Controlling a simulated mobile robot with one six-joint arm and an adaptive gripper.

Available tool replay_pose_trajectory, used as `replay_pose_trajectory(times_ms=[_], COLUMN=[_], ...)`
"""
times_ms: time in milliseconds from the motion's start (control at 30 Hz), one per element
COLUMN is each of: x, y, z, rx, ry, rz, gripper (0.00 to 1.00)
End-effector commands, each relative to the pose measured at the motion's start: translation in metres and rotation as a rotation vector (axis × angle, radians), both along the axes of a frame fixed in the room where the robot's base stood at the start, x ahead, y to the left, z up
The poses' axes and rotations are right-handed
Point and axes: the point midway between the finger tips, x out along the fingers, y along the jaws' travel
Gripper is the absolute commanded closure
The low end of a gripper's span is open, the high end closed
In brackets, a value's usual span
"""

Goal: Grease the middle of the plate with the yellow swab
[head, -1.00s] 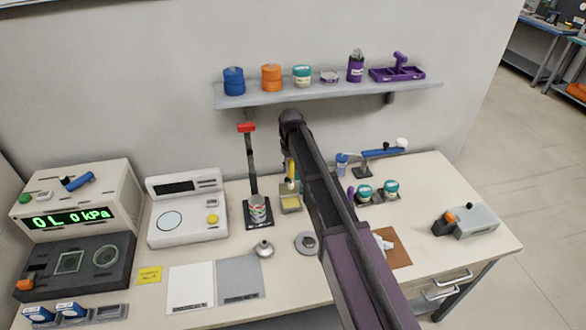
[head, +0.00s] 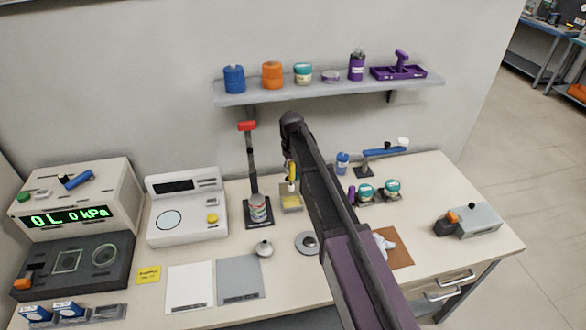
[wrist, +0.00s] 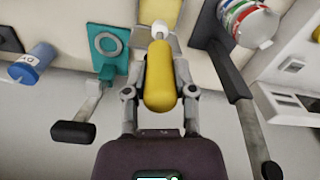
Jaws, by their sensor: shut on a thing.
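The yellow swab (head: 292,172) is held tip down at the back of the bench, above a small square tray (head: 291,207). In the wrist view its thick yellow handle (wrist: 158,85) is between the fingers of my gripper (wrist: 158,92), and its white tip points away from me. My gripper is shut on the handle. In the head view my arm hides most of the gripper. A flat grey disc with a darker round middle (head: 307,243), possibly the plate, lies on the bench nearer the front, left of my arm. I cannot tell whether the tip touches the tray.
A striped can (head: 258,208) on a red-topped stand is just left of the swab. A small metal weight-like piece (head: 264,249) stands left of the disc. Purple and teal jars (head: 366,192) stand right of my arm. A shelf (head: 330,92) with several jars hangs above.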

Motion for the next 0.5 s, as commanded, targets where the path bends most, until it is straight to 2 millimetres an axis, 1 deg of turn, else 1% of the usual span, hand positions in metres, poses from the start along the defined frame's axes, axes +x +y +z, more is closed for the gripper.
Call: replay_pose_trajectory(times_ms=[267, 500], x=[0.000, 0.000], y=[-0.001, -0.001], z=[-0.017, -0.037], rx=[0.000, 0.000], ry=[0.000, 0.000], rz=[-0.001, -0.001], gripper=[1.00, 1.00])
